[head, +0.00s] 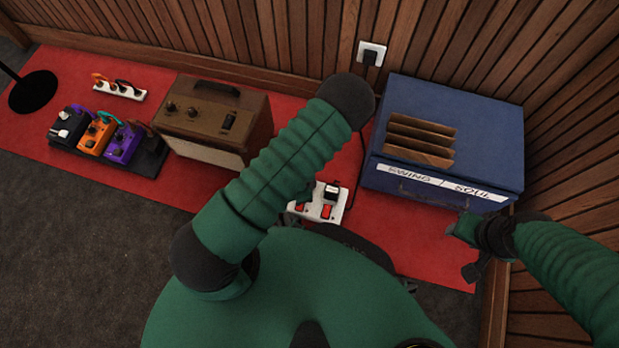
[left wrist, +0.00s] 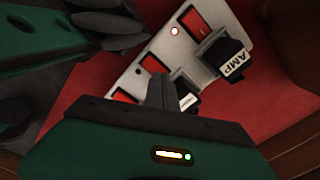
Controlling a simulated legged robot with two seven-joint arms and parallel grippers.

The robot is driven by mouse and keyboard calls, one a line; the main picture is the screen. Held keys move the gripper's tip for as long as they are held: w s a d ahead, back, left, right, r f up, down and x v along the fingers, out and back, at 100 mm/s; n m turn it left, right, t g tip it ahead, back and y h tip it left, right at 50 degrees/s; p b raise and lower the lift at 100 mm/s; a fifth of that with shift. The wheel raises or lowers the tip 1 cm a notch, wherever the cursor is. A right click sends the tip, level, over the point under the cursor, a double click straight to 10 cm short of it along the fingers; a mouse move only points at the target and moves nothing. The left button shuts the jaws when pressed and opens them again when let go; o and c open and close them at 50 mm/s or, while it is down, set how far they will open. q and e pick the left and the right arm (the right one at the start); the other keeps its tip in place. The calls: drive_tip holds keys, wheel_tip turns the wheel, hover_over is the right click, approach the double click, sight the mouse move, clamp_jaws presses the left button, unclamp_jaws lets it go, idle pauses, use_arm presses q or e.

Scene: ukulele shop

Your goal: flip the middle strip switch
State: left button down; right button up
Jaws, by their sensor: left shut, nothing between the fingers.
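The white power strip (left wrist: 165,50) lies on the red mat, with red rocker switches and black plugs, one labelled AMP (left wrist: 230,62). A small red light glows beside the upper switch (left wrist: 195,22). The middle switch (left wrist: 152,65) is just beyond the tips of my left gripper (left wrist: 163,80), which is shut and empty. I cannot tell whether the tips touch it. The lower switch (left wrist: 123,97) is partly in view. In the head view the strip (head: 322,217) shows partly behind my left arm, and the left gripper is hidden. My right gripper (head: 467,250) is at the right, away from the strip; its jaws are unclear.
A blue case (head: 490,125) with brown dividers stands right of the strip. A brown amplifier (head: 215,118) stands left, beside a pedalboard (head: 150,160) and another white strip (head: 120,91). A wall plug (head: 371,54) has a cable running down. Slatted walls close the back and right.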

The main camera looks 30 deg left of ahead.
use_arm(q)
drive_tip(key=shift+f+b, duration=0.55)
drive_tip(key=shift+f, duration=0.25)
idle(0.4)
wheel_tip(320, 180, up, 7)
drive_tip(key=p, duration=0.8)
drive_tip(key=shift+r, duration=0.1)
